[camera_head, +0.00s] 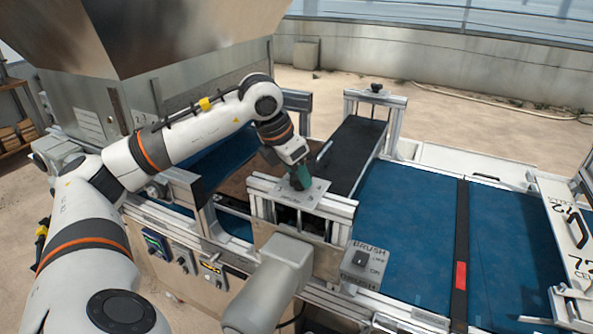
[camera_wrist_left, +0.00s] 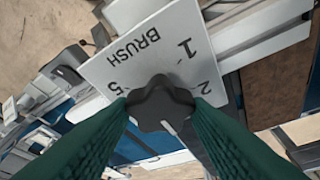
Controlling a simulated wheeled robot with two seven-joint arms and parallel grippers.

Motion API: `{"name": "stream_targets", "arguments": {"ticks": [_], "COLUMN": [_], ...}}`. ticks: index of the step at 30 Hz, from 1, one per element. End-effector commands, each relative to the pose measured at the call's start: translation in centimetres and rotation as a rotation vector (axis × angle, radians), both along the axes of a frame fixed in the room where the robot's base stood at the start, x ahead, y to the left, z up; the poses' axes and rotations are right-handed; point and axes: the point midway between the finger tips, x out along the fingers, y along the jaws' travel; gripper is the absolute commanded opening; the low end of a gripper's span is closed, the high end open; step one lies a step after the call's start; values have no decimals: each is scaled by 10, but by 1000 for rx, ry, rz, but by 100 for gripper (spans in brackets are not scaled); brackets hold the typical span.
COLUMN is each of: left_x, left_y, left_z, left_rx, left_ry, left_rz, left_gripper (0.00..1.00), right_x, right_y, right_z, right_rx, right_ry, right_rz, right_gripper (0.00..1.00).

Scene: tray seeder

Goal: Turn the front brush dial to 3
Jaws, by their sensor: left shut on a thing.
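The front brush dial (camera_wrist_left: 160,103) is a black lobed knob on a pale plate (camera_wrist_left: 140,50) marked BRUSH, with 1, 2 and 5 readable. My left gripper (camera_head: 298,178) is over the plate (camera_head: 317,192) on top of the brush frame in the head view. In the left wrist view its green fingers (camera_wrist_left: 162,112) are shut on the dial from both sides. A white mark on the knob points toward the bottom of that view, away from the word BRUSH. The fingers hide part of the scale, so the number at the mark cannot be read. My right gripper is not in view.
A box with a black BRUSH switch (camera_head: 361,260) stands right of the frame. A steel hopper (camera_head: 165,45) rises behind my left arm. Another upright frame with a black knob (camera_head: 376,88) stands farther back. The blue belt (camera_head: 410,225) to the right is clear.

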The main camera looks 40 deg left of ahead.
Motion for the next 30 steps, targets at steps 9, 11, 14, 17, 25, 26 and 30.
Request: {"name": "stream_targets", "arguments": {"ticks": [9,11,14,17,25,26,30], "left_x": [0,0,0,0,-7,-9,-21], "left_y": [0,0,0,0,2,3,5], "left_z": [1,1,1,0,20,25,55], "left_rx": [0,1,0,0,0,1,0], "left_ry": [-2,-1,-1,-1,-5,-7,-8], "left_rz": [0,0,0,-1,-1,0,-1], "left_gripper": [58,66,66,66,66,66,66], "right_x": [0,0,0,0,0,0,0], "right_y": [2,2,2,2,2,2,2], "right_z": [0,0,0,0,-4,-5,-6], "right_rx": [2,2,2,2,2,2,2], "right_ry": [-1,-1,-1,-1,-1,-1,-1], "right_rz": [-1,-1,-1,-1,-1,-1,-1], "right_gripper": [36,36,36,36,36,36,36]}}
